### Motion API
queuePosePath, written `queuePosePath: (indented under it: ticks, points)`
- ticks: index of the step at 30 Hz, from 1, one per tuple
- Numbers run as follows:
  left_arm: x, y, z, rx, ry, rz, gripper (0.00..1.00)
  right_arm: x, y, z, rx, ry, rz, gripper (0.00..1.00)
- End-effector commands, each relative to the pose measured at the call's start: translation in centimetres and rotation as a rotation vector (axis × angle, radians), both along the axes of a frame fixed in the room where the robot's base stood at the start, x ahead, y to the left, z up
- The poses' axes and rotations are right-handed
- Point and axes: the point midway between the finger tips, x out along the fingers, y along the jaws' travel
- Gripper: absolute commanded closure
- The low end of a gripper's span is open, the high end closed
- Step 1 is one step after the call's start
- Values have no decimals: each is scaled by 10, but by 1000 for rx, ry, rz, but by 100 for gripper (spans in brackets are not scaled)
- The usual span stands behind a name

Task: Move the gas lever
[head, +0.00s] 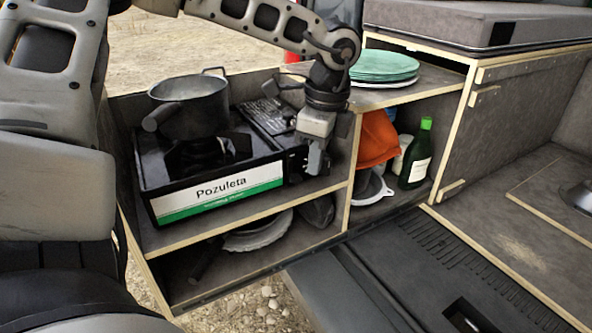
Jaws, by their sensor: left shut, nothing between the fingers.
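A black camping gas stove (165,181) with a white and green "Pozuleta" label stands on the upper shelf of the van's kitchen unit. A grey pot (199,103) with a dark handle sits on its burner. My left gripper (314,168) points down at the stove's right front end, with its fingers shut and empty. The gas lever cannot be made out; the gripper and the shadow cover much of that end. I cannot tell whether the fingers touch the stove. My right gripper is not in view.
Green plates (384,66) are stacked on the top board right of my left gripper. An orange item (375,138) and a green bottle (416,153) stand in the right compartment. A pan (257,232) lies on the lower shelf. The wooden shelf edges (250,218) are close by.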

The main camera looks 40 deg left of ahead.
Motion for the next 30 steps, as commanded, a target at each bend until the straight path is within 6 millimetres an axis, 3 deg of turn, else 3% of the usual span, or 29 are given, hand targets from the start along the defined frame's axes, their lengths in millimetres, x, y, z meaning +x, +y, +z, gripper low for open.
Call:
queuePosePath:
  ticks: [5, 10, 24, 30]
  points:
    - [0, 0, 0, 0, 0, 0, 100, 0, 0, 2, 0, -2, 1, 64]
    - [0, 0, 0, 0, 0, 0, 100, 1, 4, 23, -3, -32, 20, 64]
    - [5, -10, 115, 2, -6, 1, 100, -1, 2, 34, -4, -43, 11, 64]
    - [6, -13, 147, 1, -3, 1, 100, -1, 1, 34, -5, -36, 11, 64]
